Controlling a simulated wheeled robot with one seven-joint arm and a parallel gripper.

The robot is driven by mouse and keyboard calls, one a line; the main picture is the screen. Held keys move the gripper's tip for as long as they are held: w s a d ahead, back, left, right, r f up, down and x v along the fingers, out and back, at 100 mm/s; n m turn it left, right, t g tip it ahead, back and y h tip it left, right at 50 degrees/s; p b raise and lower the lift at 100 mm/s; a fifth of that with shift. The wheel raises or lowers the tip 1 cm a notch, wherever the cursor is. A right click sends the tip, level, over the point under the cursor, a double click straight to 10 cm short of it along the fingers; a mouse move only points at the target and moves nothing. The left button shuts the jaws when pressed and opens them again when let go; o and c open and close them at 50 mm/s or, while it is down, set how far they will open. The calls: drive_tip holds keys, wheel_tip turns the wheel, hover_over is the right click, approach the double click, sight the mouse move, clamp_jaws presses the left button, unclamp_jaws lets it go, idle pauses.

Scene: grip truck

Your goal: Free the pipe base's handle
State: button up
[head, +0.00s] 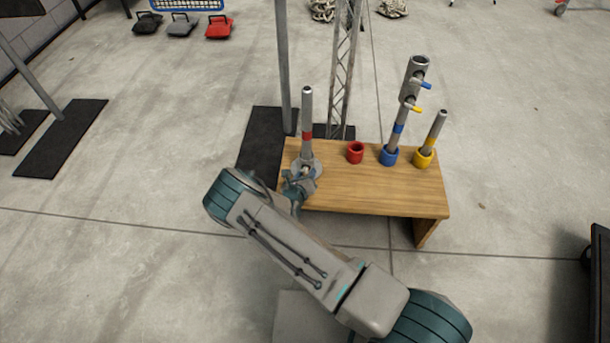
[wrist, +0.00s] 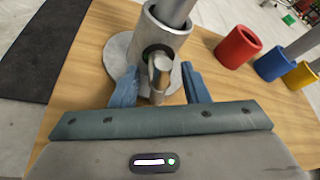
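The pipe base (head: 315,165) stands at the left end of the wooden table, with a grey pipe (head: 307,112) with a red band upright in it. In the wrist view, the base's round foot (wrist: 118,50) and metal collar (wrist: 165,32) are close ahead. Its short metal handle (wrist: 160,72) sticks out of the collar towards my gripper (wrist: 161,86). The two blue fingers are open, one on each side of the handle, with gaps visible between. In the head view, my gripper (head: 298,186) is at the near side of the base and hides the handle.
On the table (head: 370,195), a red cup (head: 355,153), a blue cup (head: 389,156) holding a tall pipe (head: 404,115), and a yellow cup (head: 424,158) holding a shorter pipe (head: 436,130) stand to the right. A pole (head: 284,70) and truss (head: 345,60) stand behind.

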drive_tip(key=shift+s+r, duration=0.1)
drive_tip(key=p+v, duration=0.3)
drive_tip(key=v, duration=1)
drive_tip(key=shift+s, duration=0.3)
drive_tip(key=shift+c, duration=0.9)
drive_tip(key=d+f+n+t+y+b, duration=0.2)
drive_tip(key=d+t+y+b, duration=0.3)
drive_tip(key=b, duration=0.7)
drive_tip(key=shift+g+y, duration=0.4)
drive_tip(key=shift+y, duration=0.3)
drive_tip(key=w+a+b, duration=0.1)
drive_tip(key=w, duration=0.2)
drive_tip(key=w+b, duration=0.2)
drive_tip(key=w, duration=0.2)
drive_tip(key=w+a+b, duration=0.1)
drive_tip(key=w, duration=0.3)
drive_tip(key=shift+w+a+f, duration=0.1)
drive_tip(key=shift+a+f, duration=0.15)
drive_tip(key=shift+a, duration=0.1)
drive_tip(key=shift+w+a+r+b, duration=0.15)
drive_tip(key=shift+w+b, duration=0.15)
drive_tip(key=shift+w, duration=0.45)
drive_tip(key=shift+c, duration=0.3)
